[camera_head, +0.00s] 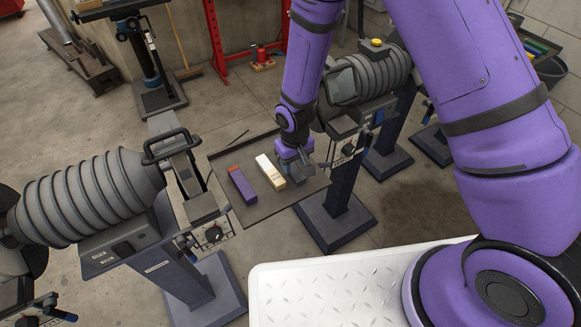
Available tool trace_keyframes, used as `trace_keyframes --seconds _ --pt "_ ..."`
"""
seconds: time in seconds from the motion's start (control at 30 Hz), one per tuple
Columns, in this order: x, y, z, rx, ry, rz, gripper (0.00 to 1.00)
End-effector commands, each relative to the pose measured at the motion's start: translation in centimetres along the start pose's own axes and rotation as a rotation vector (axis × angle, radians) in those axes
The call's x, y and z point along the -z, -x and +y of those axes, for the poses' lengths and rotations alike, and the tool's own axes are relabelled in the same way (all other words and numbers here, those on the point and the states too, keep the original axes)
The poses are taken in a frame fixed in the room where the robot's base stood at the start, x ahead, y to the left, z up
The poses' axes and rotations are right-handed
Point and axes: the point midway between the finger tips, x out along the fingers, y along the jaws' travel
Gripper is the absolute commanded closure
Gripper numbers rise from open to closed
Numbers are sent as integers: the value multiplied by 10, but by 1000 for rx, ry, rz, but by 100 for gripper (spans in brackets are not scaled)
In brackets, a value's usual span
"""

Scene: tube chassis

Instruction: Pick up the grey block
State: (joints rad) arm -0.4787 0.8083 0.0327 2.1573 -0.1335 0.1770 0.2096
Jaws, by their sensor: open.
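My gripper (304,160) is over the right part of a dark flat tray (292,200), pointing down toward it. Its jaws are open, and its small grey fingers are hard to make out. I cannot clearly pick out a grey block; the gripper and wrist cover part of the tray at the right. A cream-white block (270,172) lies on the tray just left of the gripper. A purple block (242,186) with an orange-red end lies further left. Both blocks are apart from each other.
A grey bellows machine (95,195) on a post stands left of the tray, and another (370,75) stands behind it at the right. A white tread-plate surface (340,285) is in front. A red frame (245,45) stands at the back. The tray's near left part is bare.

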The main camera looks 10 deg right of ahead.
Motion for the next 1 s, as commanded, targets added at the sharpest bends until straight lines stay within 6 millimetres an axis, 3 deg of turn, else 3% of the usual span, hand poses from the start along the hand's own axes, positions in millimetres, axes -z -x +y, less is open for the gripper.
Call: trace_keyframes --seconds 0.23,0.57,0.73,0.8,1.0 --pt "1 -32 1 0 -1 -3 51" --pt "2 -37 1 0 -1 0 51" --pt "2 -37 1 0 0 0 86" --pt "2 -37 1 0 0 0 92" --pt "2 -37 1 0 0 0 91"
